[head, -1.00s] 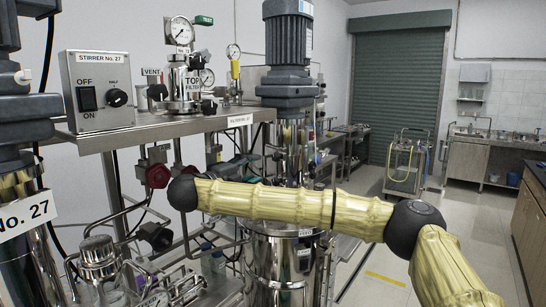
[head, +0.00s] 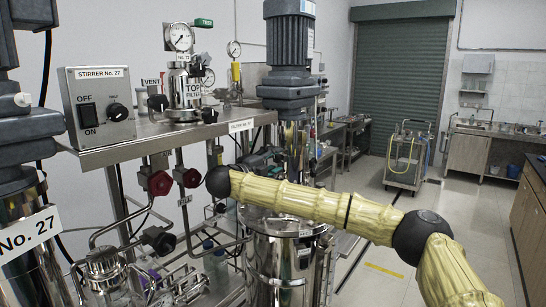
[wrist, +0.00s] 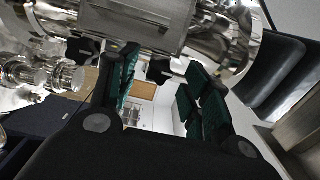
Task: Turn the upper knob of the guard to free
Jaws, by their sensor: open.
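My gripper (wrist: 158,72) is open in the wrist view, its two dark green padded fingers apart with nothing held between them. Just beyond the fingertips is a shiny metal cylinder with a grey metal plate (wrist: 135,14) across it. A small black knob-like part (wrist: 160,70) shows between the fingertips, and another (wrist: 82,48) sits to the left. I cannot tell which is the guard's upper knob or whether a finger touches one. In the head view my arm crosses in front of the steel vessel (head: 275,270) below the grey motor (head: 290,42); the guard's knobs cannot be made out there.
A steel shelf (head: 165,139) at left carries the stirrer box (head: 98,106) and a top filter (head: 186,90). Red valve handwheels (head: 159,183) and pipes are below it. A trolley (head: 408,155) stands far back. The floor on the right is open.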

